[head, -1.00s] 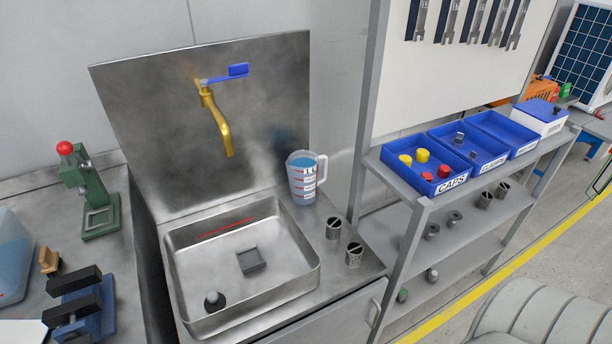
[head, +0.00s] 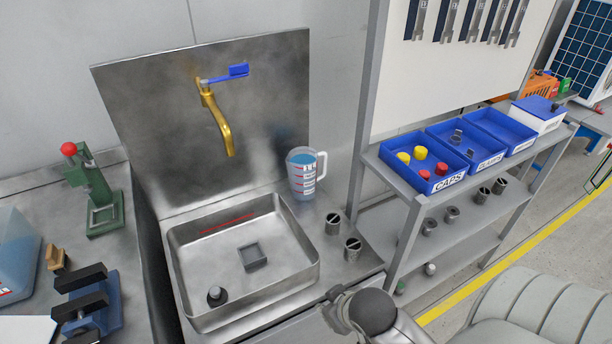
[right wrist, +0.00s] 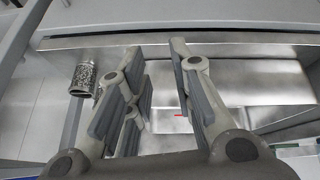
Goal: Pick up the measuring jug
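The measuring jug (head: 304,173) is clear with red markings, a handle on its right side and blue liquid inside. It stands upright on the steel counter behind the right back corner of the sink. My right gripper (head: 345,308) shows at the bottom of the head view, in front of the counter's edge, well short of the jug. In the right wrist view its fingers (right wrist: 160,75) are spread apart with nothing between them. I cannot make out the jug in the right wrist view. My left gripper is not in view.
The sink (head: 318,270) lies left of the jug, below a brass tap (head: 219,125). Two metal cylinders (head: 352,248) stand on the counter in front of the jug; one cylinder shows in the right wrist view (right wrist: 84,80). A shelf with blue bins (head: 400,178) stands to the right.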

